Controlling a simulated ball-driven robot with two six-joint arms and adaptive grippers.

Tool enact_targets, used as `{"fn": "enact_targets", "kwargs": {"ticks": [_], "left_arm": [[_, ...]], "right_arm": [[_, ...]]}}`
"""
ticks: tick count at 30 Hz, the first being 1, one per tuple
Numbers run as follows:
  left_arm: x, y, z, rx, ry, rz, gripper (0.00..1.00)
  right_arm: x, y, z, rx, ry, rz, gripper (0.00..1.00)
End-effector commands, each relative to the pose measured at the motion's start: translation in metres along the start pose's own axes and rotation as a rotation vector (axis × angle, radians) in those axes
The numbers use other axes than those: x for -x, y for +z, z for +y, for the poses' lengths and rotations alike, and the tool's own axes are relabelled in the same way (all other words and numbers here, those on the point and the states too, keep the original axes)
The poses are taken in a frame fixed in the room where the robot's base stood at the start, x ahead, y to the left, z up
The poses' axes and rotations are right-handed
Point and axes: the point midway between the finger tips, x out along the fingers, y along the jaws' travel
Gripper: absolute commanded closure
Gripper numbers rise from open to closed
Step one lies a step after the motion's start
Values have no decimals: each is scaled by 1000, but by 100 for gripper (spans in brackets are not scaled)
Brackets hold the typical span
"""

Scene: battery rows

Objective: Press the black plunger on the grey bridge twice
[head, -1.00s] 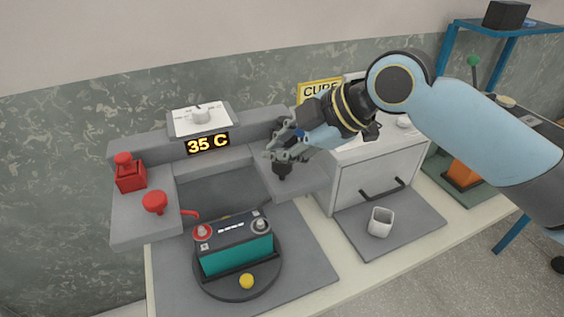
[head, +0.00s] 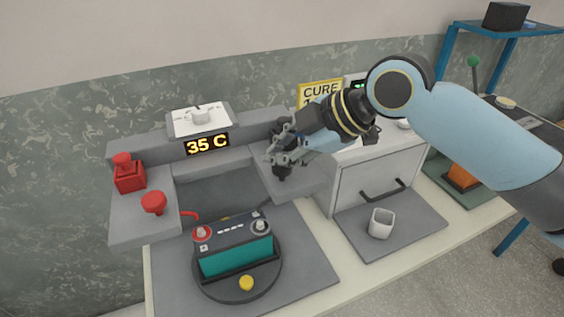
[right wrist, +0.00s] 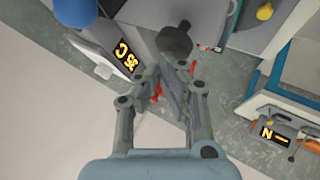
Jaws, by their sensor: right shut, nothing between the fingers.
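The grey bridge (head: 142,228) spans behind a teal battery. The black plunger (head: 282,173) stands on its right shoulder, partly hidden by my right gripper (head: 275,156). The plunger also shows in the right wrist view (right wrist: 175,42), just beyond the fingertips (right wrist: 173,72). My right gripper is shut and empty, tilted down at the top of the plunger. I cannot tell whether the fingertips touch it. My left gripper is not in view.
A red mushroom knob (head: 153,202) and a red block (head: 130,178) sit on the bridge's left shoulder. The battery (head: 237,257) stands on a dark turntable (head: 210,288). A display (head: 207,144) reads 35 C. A grey box with a handle (head: 360,185) and a white cup (head: 380,224) are at the right.

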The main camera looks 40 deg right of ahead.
Motion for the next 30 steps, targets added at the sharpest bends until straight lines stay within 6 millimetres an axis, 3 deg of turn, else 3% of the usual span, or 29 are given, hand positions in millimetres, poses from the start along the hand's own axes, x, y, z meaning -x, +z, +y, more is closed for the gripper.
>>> {"fn": "enact_targets", "kwargs": {"ticks": [30], "left_arm": [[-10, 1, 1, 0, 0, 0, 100]], "right_arm": [[-9, 8, -7, -1, -2, -2, 100]]}}
